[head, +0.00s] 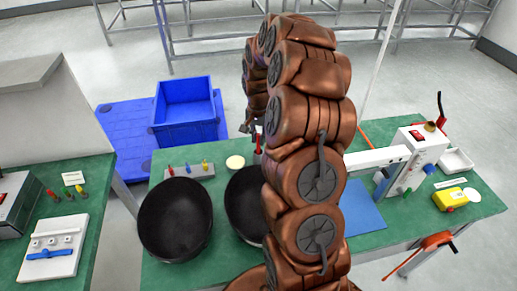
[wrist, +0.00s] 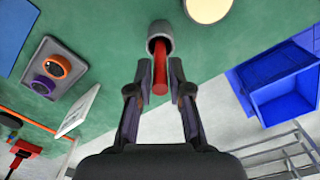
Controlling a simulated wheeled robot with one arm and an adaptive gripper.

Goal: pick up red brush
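The red brush (wrist: 161,72) shows in the wrist view as a red rod, its far end in a grey round cup-like part. Whether that part is a holder or the brush's own head I cannot tell. My gripper (wrist: 160,70) has its two fingers on either side of the red rod, very close to it. Whether they touch it is unclear. In the head view only a small red bit of the brush (head: 258,144) shows beside my arm. My arm hides most of my gripper there.
Two black bowls (head: 175,219) (head: 246,205) stand on the green bench (head: 160,272), the right one partly behind my arm. A pale round disc (head: 235,162) and a grey block with coloured plugs (head: 189,171) lie near. A blue bin (head: 186,103) stands beyond, a white machine (head: 412,158) to the right.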

